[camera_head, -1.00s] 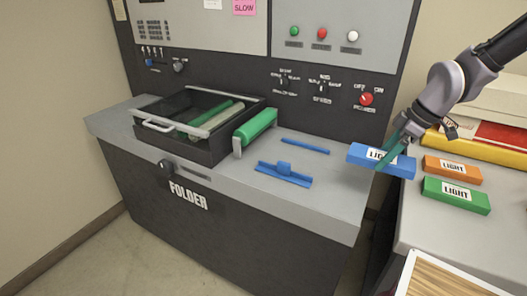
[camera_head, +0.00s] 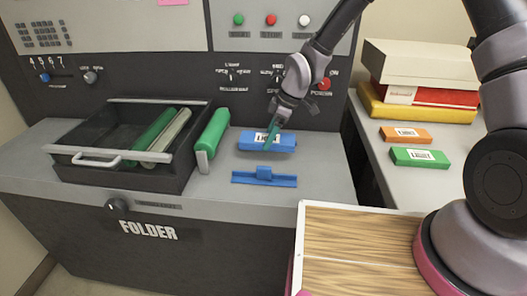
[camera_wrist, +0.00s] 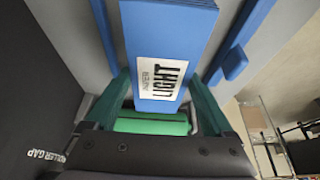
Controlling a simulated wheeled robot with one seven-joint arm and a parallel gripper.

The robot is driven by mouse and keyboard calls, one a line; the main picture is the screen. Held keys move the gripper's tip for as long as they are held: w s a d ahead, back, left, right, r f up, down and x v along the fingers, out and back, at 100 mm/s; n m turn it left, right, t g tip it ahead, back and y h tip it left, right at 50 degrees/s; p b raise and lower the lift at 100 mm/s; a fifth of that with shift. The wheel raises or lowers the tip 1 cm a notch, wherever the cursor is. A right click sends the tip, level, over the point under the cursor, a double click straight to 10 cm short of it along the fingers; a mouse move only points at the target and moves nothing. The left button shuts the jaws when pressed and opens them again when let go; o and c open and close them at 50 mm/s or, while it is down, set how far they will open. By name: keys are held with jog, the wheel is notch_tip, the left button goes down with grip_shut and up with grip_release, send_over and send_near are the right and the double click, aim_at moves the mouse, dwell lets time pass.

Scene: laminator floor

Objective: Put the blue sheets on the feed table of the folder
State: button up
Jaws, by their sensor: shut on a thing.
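The blue sheets (camera_head: 262,143) are a flat blue pack with a white LIGHT label. My gripper (camera_head: 272,137) is shut on them, with a green finger on each side of the pack in the wrist view (camera_wrist: 155,95). The pack is over the grey feed table (camera_head: 325,180) of the folder (camera_head: 150,231), right of the green roller (camera_head: 213,133). The front blue guide (camera_head: 264,178) is in view; the pack hides the rear one in the head view. In the wrist view the pack lies between both guides. I cannot tell whether it touches the table.
A black tray (camera_head: 75,172) with rollers stands left of the green roller. On the side table at right lie an orange pack (camera_head: 405,134), a green pack (camera_head: 420,157) and stacked boxes (camera_head: 420,65). A wood-topped surface (camera_head: 345,250) is in front.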

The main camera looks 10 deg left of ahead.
aim_at(270, 150)
jog(key=shift+f, duration=2.5)
jog(key=shift+f, duration=0.1)
jog(key=o, duration=1.4)
jog(key=v, duration=1.2)
jog(key=shift+w+d+r, duration=0.15)
jog(key=shift+d+r, duration=0.15)
jog(key=shift+r, duration=0.1)
jog(key=d+r+m+t+h, duration=0.35)
jog(key=d+r+m, duration=0.65)
jog(key=d+r, duration=0.65)
jog(key=s+d+r+m+t, duration=0.1)
jog(key=s+d+r+m, duration=0.3)
jog(key=s+d+r+m+t, duration=0.1)
jog(key=s+d+r+m, duration=0.3)
jog(key=s, duration=0.1)
jog(key=s+d+r+m+t+y, duration=0.1)
jog(key=s+d+r+m+t, duration=0.1)
jog(key=s+d+r+m, duration=0.2)
jog(key=shift+s+d+r+m, duration=0.4)
jog(key=shift+s+d+r, duration=0.05)
jog(key=shift+s+d, duration=0.15)
